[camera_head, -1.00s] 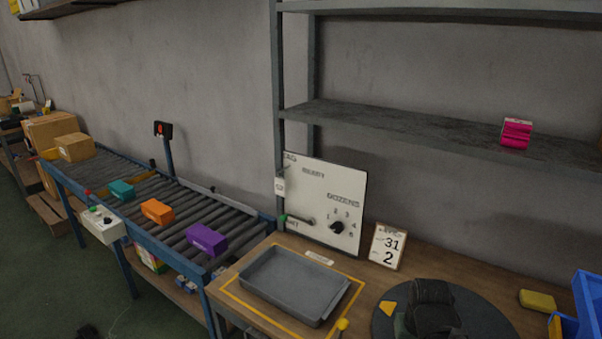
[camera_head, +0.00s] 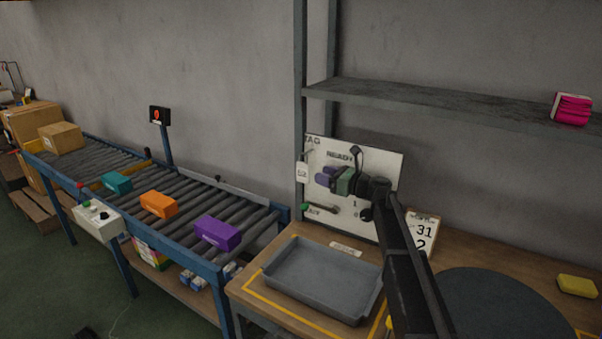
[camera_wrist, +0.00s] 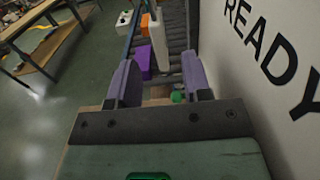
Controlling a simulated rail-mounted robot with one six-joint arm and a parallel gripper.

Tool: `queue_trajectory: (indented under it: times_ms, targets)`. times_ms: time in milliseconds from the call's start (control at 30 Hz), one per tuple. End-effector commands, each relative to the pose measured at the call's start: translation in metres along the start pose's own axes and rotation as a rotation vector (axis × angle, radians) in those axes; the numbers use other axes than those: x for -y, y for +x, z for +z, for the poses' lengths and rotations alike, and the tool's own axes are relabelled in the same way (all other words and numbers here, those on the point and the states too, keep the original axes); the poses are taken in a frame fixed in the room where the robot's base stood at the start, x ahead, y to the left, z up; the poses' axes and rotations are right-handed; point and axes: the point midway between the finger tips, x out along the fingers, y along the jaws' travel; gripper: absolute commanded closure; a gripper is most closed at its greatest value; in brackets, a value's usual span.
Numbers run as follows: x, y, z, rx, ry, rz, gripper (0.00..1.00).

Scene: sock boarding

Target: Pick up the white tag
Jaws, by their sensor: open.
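The white tag (camera_head: 302,172) hangs at the left edge of the white board (camera_head: 390,167), under the word TAG, with a small dark mark on its face. In the wrist view the tag (camera_wrist: 158,42) appears beyond the fingertips, roughly in line with the gap between them. My gripper (camera_head: 322,176) is just right of the tag, in front of the board. In the wrist view my gripper (camera_wrist: 158,62) has its two purple fingers apart with nothing held between them. The arm hides part of the board's dial area.
A grey tray (camera_head: 322,282) lies on the table (camera_head: 480,252) below the board. A green-ended lever (camera_head: 318,208) sits low on the board, below the tag. A roller conveyor (camera_head: 190,187) with coloured boxes stands to the left. The board is close on my gripper's right in the wrist view.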

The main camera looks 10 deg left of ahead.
Motion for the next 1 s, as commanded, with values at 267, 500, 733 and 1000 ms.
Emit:
queue_trajectory:
  times_ms: [267, 500, 733, 1000]
  targets:
    - [0.000, 0.028, -0.001, -0.001, -0.002, 0.001, 0.55]
    - [0.000, 0.067, -0.004, -0.001, -0.003, 0.004, 0.55]
    - [-0.001, 0.077, -0.003, 0.000, -0.004, 0.000, 0.55]
    - [-0.002, 0.077, -0.003, 0.000, -0.004, 0.001, 0.89]
